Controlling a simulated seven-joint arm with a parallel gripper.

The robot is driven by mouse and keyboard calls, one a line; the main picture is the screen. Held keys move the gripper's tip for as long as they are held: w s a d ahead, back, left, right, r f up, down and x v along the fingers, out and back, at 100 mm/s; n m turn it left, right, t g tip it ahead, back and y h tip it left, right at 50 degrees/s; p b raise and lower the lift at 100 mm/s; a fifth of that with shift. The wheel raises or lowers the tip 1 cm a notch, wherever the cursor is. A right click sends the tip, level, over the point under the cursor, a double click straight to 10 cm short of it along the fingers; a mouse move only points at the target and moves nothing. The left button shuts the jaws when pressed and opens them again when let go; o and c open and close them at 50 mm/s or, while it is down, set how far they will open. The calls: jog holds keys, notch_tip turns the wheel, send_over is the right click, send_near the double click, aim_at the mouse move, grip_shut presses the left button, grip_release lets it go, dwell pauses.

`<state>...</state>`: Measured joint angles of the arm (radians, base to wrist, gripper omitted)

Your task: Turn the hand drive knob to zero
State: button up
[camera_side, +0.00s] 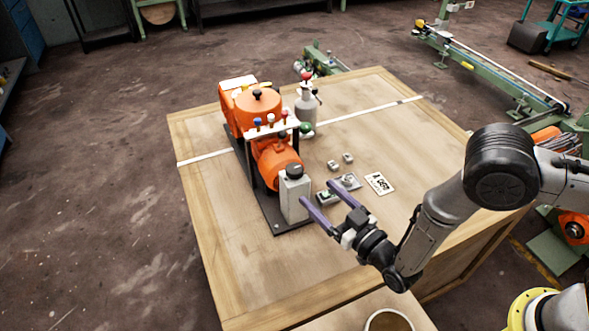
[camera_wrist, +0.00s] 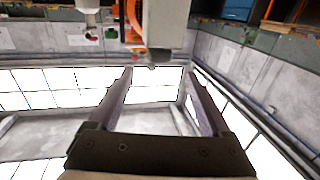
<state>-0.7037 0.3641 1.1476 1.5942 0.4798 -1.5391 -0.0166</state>
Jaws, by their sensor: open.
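A black round knob (camera_side: 294,170) sits on top of an upright grey box (camera_side: 294,198) at the near end of the orange machine. In the wrist view the picture is upside down, and the dark knob (camera_wrist: 158,57) hangs below the grey box (camera_wrist: 167,22). My gripper (camera_side: 317,195) is open and empty, its two long purple-grey fingers pointing toward the grey box from the right. In the wrist view the knob lies beyond the fingertips of my gripper (camera_wrist: 160,73), roughly midway between them. No contact with the knob shows. The knob's markings are too small to read.
The orange machine (camera_side: 257,105) stands on a dark base plate (camera_side: 277,230) on a wooden table (camera_side: 228,262). A grey bottle-like vessel (camera_side: 306,112), small metal blocks (camera_side: 340,162) and a white printed card (camera_side: 380,183) are nearby. The table's near left is clear.

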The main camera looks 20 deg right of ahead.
aim_at(300, 176)
jog(key=x, duration=1)
jog(key=shift+w, duration=0.15)
grip_shut()
